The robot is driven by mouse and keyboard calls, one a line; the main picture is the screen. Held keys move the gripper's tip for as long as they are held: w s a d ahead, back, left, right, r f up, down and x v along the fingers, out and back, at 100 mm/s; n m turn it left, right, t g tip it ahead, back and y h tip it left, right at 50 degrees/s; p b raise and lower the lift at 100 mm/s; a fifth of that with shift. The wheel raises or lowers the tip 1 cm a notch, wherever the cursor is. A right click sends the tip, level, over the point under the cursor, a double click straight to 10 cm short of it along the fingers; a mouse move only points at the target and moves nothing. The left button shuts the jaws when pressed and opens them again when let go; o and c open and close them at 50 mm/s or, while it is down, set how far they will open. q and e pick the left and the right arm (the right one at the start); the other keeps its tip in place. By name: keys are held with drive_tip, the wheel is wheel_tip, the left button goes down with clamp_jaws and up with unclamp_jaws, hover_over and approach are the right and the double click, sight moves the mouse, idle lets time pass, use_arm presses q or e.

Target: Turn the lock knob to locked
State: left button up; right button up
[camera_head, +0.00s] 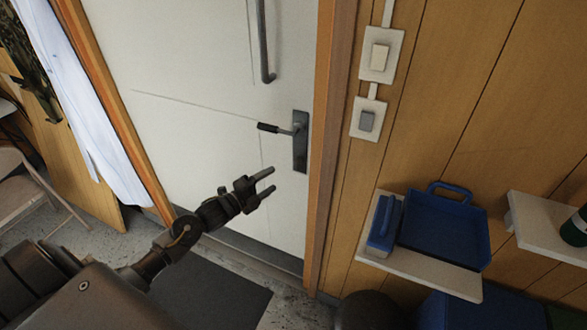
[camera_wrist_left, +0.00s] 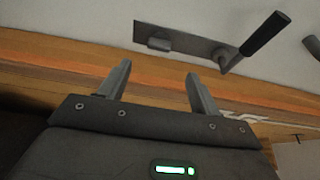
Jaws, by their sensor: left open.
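The lock knob (camera_wrist_left: 159,44) is a small grey piece on the metal lock plate (camera_wrist_left: 180,42) in the left wrist view. The plate (camera_head: 301,143) also shows upright on the white door in the head view, with a black-gripped lever handle (camera_head: 268,127) near its top. The knob is too small to make out clearly there. My left gripper (camera_head: 270,179) is open and empty, below and left of the plate and apart from it. In the wrist view the knob lies beyond the gap between its fingertips (camera_wrist_left: 157,68). My right gripper is out of view.
A long vertical pull bar (camera_head: 263,45) is on the door above the lever. The orange door frame (camera_head: 328,150) stands right of the plate.

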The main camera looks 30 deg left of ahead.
sight(295, 166)
use_arm(q)
drive_tip(key=p+x, duration=0.2)
drive_tip(key=x, duration=0.8)
drive_tip(key=shift+w+d, duration=0.2)
drive_tip(key=shift+w, duration=0.15)
drive_tip(key=c, duration=1)
drive_tip(key=shift+f, duration=0.1)
